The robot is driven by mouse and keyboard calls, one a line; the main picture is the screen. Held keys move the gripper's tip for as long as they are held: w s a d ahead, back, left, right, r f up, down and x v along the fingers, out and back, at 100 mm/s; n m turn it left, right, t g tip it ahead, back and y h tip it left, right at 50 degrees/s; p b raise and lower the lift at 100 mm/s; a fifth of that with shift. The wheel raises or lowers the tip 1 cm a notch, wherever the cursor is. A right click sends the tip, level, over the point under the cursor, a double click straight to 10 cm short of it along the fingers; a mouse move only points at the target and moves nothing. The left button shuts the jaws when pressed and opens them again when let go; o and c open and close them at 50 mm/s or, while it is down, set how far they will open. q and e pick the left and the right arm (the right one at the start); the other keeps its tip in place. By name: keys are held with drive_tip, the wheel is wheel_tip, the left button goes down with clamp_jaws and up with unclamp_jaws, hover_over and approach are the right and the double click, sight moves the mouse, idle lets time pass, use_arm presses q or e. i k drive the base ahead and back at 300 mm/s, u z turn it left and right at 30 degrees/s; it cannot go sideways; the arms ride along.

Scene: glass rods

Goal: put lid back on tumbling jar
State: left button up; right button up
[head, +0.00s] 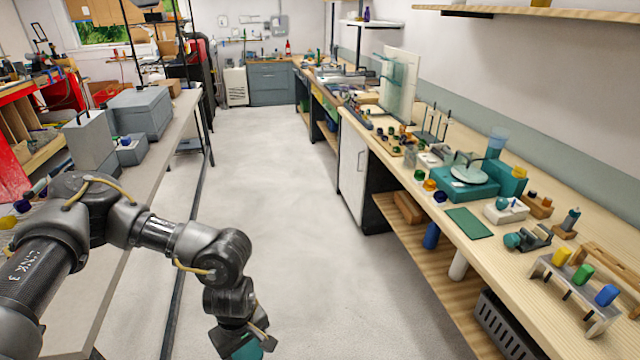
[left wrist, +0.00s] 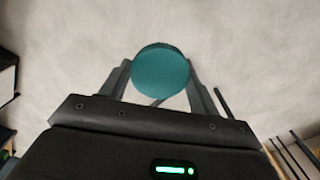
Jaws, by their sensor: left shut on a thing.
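My left gripper (head: 258,338) hangs low over the floor near the bottom of the head view. It is shut on a round teal lid (head: 245,349). In the left wrist view the lid (left wrist: 160,73) sits between the two fingers with its flat face showing. A small teal drum on a dark stand (head: 527,238) lies on the right bench and may be the tumbling jar; I cannot tell for sure. The left gripper is well apart from it, across the aisle. My right gripper is not in view.
The right workbench (head: 400,170) holds a teal machine (head: 460,182), a green mat (head: 469,223) and a rack with coloured caps (head: 577,290). A grey-topped table (head: 150,150) with grey boxes stands at the left. The floor aisle (head: 270,180) between is clear.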

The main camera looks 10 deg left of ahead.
sight(411, 153)
drive_tip(key=u, duration=0.15)
drive_tip(key=k, duration=0.2)
drive_tip(key=u, duration=0.6)
drive_tip(key=i, duration=2.9)
drive_tip(key=z, duration=1.5)
drive_tip(key=i, duration=0.95)
drive_tip(key=z, duration=0.9)
